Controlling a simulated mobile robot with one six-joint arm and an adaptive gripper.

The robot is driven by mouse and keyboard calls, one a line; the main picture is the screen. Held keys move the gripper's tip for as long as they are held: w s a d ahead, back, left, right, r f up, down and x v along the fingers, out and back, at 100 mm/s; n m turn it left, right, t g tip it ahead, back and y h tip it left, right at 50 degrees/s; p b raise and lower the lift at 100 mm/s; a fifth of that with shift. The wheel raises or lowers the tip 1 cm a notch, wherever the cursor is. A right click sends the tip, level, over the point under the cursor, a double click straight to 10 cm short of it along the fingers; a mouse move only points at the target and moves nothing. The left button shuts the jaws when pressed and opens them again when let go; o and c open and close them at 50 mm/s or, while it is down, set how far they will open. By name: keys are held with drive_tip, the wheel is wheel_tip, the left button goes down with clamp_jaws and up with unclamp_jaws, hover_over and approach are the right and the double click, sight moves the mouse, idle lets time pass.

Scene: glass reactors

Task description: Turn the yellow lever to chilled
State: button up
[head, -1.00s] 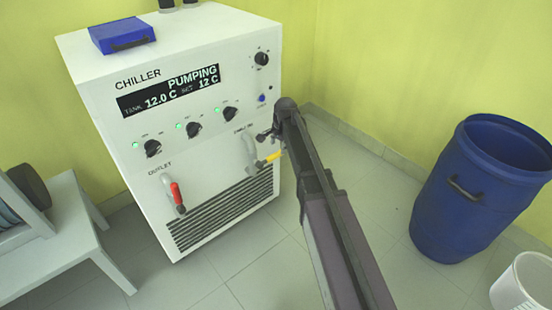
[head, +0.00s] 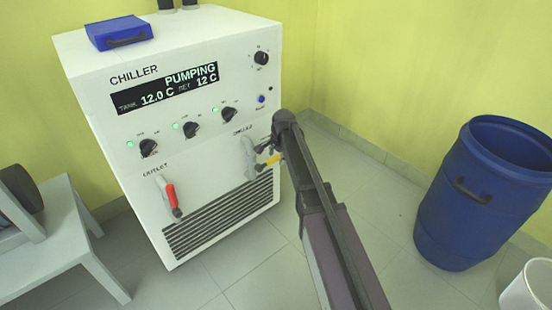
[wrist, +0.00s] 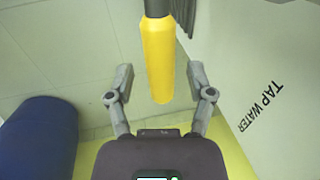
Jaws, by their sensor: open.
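The yellow lever (head: 272,160) is on the front of the white chiller, at its lower right, by a grey pipe fitting (head: 250,158). In the wrist view the yellow lever (wrist: 157,60) hangs between the two fingers of my gripper (wrist: 160,80). The fingers are open, with a gap on each side of the lever. In the head view my gripper (head: 265,145) is at the lever and partly hides it.
The chiller (head: 200,85) shows PUMPING on its display. A red-handled valve (head: 172,197) is at its lower left, under OUTLET. A blue barrel (head: 480,195) and a white bucket (head: 527,288) stand at right. A grey bench (head: 60,245) is at left. Floor between is clear.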

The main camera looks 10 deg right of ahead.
clamp_jaws()
drive_tip(key=shift+d, duration=0.15)
